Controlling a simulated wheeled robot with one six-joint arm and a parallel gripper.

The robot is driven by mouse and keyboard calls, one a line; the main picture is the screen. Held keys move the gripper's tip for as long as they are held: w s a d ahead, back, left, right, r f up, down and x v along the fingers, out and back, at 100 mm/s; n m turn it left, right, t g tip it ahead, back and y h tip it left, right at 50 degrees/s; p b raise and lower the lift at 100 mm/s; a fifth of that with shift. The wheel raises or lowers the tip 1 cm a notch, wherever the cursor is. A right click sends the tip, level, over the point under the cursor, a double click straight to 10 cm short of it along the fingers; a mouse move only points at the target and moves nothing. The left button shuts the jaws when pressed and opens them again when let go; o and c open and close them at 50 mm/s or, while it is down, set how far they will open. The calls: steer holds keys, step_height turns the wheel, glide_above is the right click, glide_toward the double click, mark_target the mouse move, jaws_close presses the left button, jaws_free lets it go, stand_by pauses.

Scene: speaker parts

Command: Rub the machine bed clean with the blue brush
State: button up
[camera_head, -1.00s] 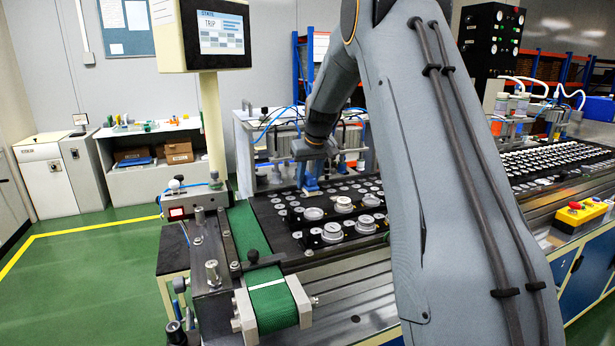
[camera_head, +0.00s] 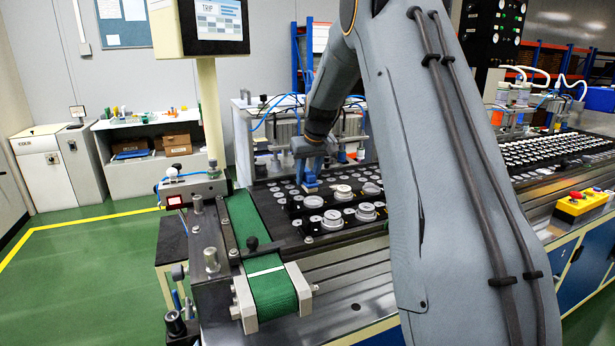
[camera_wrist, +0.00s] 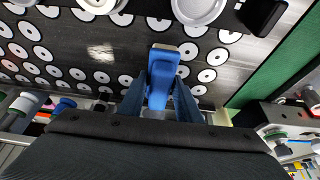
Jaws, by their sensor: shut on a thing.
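The machine bed (camera_head: 268,194) is a dark plate with many pale round parts on it, left of and behind my arm in the head view. It also fills the upper part of the wrist view (camera_wrist: 120,49). My gripper (camera_head: 310,174) is over the bed, pointing down. In the wrist view, my gripper (camera_wrist: 160,100) is shut on the blue brush (camera_wrist: 162,75), which has a pale end. The brush also shows in the head view (camera_head: 310,184), with its lower end at or just above the bed. I cannot tell whether it touches.
A green conveyor belt (camera_head: 252,225) runs along the bed's left side. Blocks carrying larger round parts (camera_head: 340,195) stand on the bed near its front. A screen on a post (camera_head: 219,20) stands behind left. A yellow control box (camera_head: 581,205) is at the right. The green floor at left is clear.

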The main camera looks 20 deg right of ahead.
steer(key=shift+f+b, duration=0.4)
steer(key=shift+f, duration=0.6)
steer(key=shift+d, duration=0.1)
steer(key=shift+d+r, duration=0.1)
steer(key=shift+d, duration=1.75)
steer(key=shift+d+f, duration=0.2)
steer(key=shift+d, duration=5.45)
steer(key=shift+r, duration=0.1)
steer(key=shift+a+r, duration=0.1)
steer(key=shift+a, duration=1.85)
steer(key=shift+s+a+f+p, duration=0.1)
steer(key=shift+a+p, duration=0.15)
steer(key=shift+a, duration=1.05)
steer(key=shift+w+a+f+p, duration=0.15)
steer(key=shift+a+p, duration=0.1)
steer(key=shift+a, duration=1.05)
steer(key=shift+s+a+f+p, duration=0.15)
steer(key=shift+a+p, duration=0.1)
steer(key=shift+a, duration=1.05)
